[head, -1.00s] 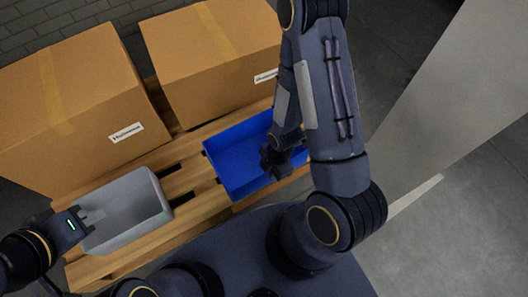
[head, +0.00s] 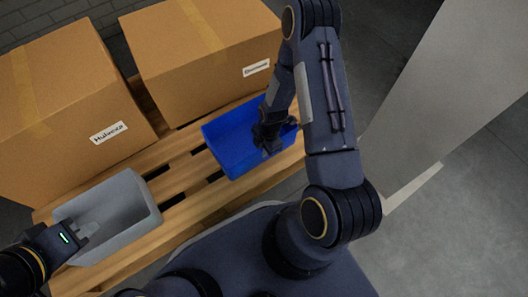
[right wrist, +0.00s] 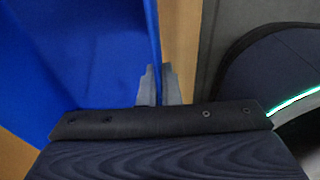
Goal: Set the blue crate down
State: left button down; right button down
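The blue crate (head: 228,150) is over the wooden pallet (head: 195,205), in front of the cardboard boxes. It looks empty. Whether its base touches the slats is hidden. My right gripper (head: 268,138) is at the crate's right side. In the right wrist view, its fingers (right wrist: 157,88) are close together, one on each side of the wall of the blue crate (right wrist: 80,60). My left gripper (head: 88,230) is at the left wall of a grey crate (head: 125,238), with a finger showing inside. Its finger gap is too unclear to judge.
Two large cardboard boxes, one at left (head: 60,110) and one at right (head: 200,55), stand behind the crates. A bare strip of pallet lies between the grey and blue crates. A pale panel (head: 450,90) rises at the right.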

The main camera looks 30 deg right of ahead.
jog(key=shift+w+f, duration=0.1)
jog(key=shift+f, duration=0.2)
jog(key=c, duration=2.1)
grip_release()
jog(key=o, duration=0.5)
jog(key=shift+c, duration=0.2)
